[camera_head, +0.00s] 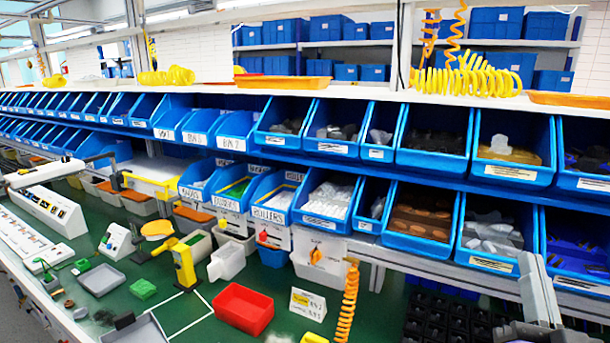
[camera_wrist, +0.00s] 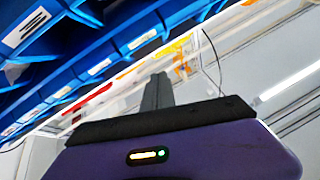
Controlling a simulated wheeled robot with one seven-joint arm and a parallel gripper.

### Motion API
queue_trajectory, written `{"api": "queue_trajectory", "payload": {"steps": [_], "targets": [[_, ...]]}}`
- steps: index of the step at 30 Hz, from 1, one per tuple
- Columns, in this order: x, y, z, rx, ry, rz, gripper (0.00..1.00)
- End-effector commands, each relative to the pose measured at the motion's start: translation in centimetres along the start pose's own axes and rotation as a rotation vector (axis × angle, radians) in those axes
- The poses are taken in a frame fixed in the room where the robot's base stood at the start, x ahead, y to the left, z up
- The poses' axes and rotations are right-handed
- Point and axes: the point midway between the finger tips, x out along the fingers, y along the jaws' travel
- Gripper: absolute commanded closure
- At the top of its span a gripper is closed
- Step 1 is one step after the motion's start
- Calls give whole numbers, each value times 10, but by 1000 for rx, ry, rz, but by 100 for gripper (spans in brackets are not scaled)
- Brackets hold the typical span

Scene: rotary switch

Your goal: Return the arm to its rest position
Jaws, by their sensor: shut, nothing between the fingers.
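My gripper (camera_head: 536,278) is grey and shows at the lower right edge of the head view, pointing up in front of the blue bins. Its fingers are together with nothing between them. In the wrist view the shut fingers (camera_wrist: 157,92) rise above a dark bar and a purple housing with a small lit strip. A white box with an orange rotary knob (camera_head: 316,256) hangs under the lower bin row, left of my gripper and well apart from it. A similar box with a red knob (camera_head: 263,237) hangs further left.
Rows of blue bins (camera_head: 512,172) stand behind and beside my gripper. An orange coiled cord (camera_head: 347,303) hangs at centre right. A red tray (camera_head: 243,308) and a yellow tool stand (camera_head: 184,265) are on the green bench. Black crates (camera_head: 432,320) are left of my gripper.

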Motion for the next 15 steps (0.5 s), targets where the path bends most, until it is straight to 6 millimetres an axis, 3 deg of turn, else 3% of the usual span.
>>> {"api": "queue_trajectory", "payload": {"steps": [7, 15], "targets": [[-98, -1, 38, 112, -90, 117, 100], [-218, -5, 68, 85, -281, 121, 100]]}}
